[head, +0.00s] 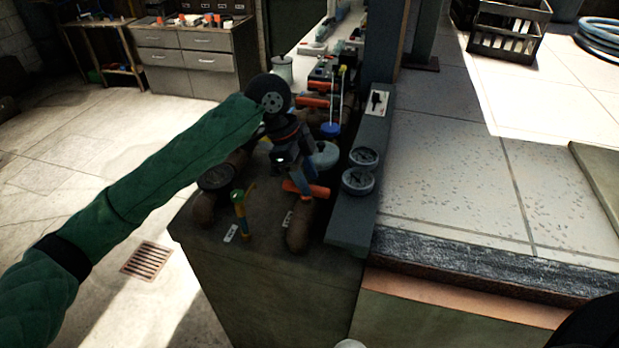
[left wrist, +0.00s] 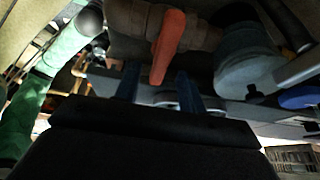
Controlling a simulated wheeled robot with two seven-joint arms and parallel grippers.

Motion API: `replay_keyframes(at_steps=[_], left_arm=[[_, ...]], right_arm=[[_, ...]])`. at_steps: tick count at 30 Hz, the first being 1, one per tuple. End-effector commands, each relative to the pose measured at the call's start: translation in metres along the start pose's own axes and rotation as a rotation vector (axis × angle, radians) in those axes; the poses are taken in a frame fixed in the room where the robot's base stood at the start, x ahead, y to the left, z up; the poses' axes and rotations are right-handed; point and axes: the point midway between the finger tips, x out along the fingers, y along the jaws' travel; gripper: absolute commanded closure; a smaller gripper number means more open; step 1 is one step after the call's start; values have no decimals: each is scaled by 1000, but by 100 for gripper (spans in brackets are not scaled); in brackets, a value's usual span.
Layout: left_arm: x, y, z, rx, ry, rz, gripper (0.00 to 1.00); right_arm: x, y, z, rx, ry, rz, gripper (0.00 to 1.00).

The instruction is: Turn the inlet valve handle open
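An orange lever handle (head: 305,189) sits on a brown pipe body on top of the dark cabinet; the label beside it is too small to read. It also shows in the left wrist view (left wrist: 168,45), in line with the gap between my fingers. My left gripper (head: 308,180) points down just above and behind this handle. In the left wrist view its two blue fingers (left wrist: 157,84) stand apart with nothing held. I cannot tell whether they touch the handle. A yellow-and-green lever (head: 241,208) stands to the left. My right gripper is not in view.
A round gauge (head: 215,177) sits left of my gripper, and two more gauges (head: 363,156) (head: 357,182) sit on the grey panel to the right. More pipes, a blue knob (head: 330,130) and orange parts crowd behind. The floor left of the cabinet (head: 270,285) is clear around a drain grate (head: 147,260).

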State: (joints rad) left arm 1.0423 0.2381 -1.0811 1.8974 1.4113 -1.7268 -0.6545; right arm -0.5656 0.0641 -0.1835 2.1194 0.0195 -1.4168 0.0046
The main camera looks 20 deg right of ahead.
Motion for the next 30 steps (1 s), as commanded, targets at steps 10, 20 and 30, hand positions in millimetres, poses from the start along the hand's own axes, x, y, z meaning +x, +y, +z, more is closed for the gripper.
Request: replay_keyframes(at_steps=[10, 20, 30], left_arm=[[16, 0, 0, 0, 1, -1, 60], [16, 0, 0, 0, 1, -1, 93], [15, 0, 0, -20, 1, -9, 100]], right_arm=[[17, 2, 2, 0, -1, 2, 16], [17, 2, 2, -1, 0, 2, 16], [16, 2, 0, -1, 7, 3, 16]])
